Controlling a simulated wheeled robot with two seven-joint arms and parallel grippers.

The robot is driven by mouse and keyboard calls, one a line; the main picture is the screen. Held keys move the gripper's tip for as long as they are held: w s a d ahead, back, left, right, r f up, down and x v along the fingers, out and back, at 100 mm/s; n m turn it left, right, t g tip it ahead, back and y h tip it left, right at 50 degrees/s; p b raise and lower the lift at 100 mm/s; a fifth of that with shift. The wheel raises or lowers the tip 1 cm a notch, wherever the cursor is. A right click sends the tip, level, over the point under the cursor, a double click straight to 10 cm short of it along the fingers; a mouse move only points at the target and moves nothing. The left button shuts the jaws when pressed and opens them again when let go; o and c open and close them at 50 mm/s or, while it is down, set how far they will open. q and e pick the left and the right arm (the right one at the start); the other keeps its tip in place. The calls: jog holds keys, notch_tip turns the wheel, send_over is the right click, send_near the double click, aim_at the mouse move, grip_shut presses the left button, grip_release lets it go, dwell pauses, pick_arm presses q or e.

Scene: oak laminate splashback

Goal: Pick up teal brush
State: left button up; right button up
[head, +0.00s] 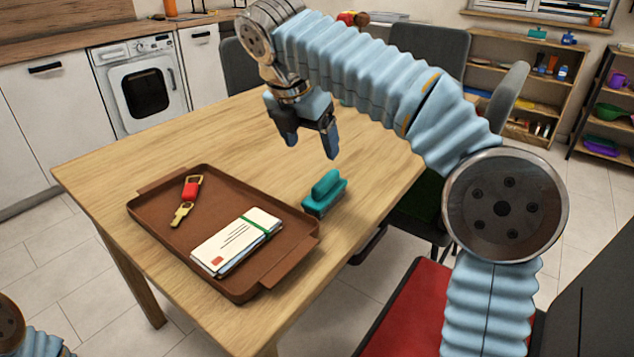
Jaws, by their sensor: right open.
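The teal brush (325,192) lies on the wooden table (222,133), just right of the brown tray and near the table's right edge. It has a raised handle on top. My right gripper (311,148) is open and empty, pointing down above the table. In the picture it is above the brush and apart from it. My left gripper is out of view; only a bit of my left arm shows at the lower left corner.
A brown tray (150,212) holds a key with a red fob (188,197) and a banded stack of envelopes (237,240). Dark chairs (428,52) stand behind the table. A red seat (405,315) is at the front right. The table's far left part is clear.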

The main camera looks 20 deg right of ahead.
aim_at(325, 178)
jog(key=b+x, duration=0.1)
jog(key=x, duration=0.6)
jog(key=shift+d+f+b, duration=0.1)
jog(key=shift+f+b, duration=0.25)
jog(key=shift+b, duration=0.05)
jog(key=x, duration=0.3)
jog(key=b+x, duration=0.1)
jog(key=x, duration=0.1)
jog(key=shift+s+d, duration=0.2)
jog(key=shift+s, duration=0.1)
jog(key=shift+w+d+f, duration=0.15)
jog(key=shift+f, duration=0.3)
jog(key=shift+f, duration=0.2)
jog(key=c, duration=1.1)
